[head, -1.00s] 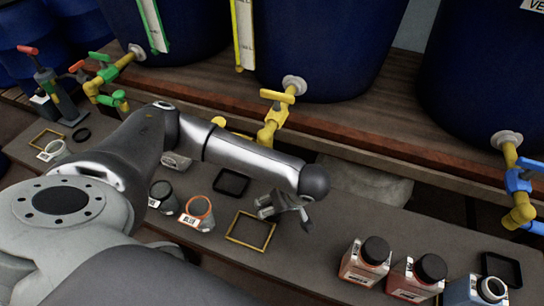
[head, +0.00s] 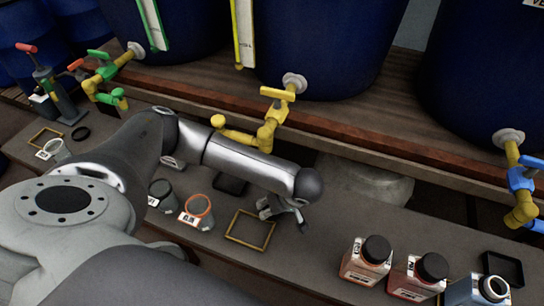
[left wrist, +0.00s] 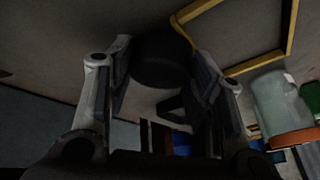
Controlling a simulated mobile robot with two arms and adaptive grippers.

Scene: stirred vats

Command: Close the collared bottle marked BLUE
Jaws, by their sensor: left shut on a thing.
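A clear bottle with an orange collar (head: 199,208) stands on the grey bench, its mouth facing up with no cap on it. Its white label (head: 189,219) seems to read BLUE, though it is small. My left gripper (head: 284,209) is to the right of it, above the bench near a yellow square frame (head: 250,230). In the left wrist view, my left gripper (left wrist: 165,90) is shut on a dark round cap (left wrist: 160,60). The clear bottle (left wrist: 278,104) with its orange collar shows at the right there, apart from the cap. My right gripper is not in view.
A dark square tray (head: 231,185) is partly behind my arm. Two black-capped reddish bottles (head: 366,261) (head: 419,278) and a white-ringed bluish bottle (head: 476,291) stand front right. A yellow tap (head: 272,122) overhangs the bench.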

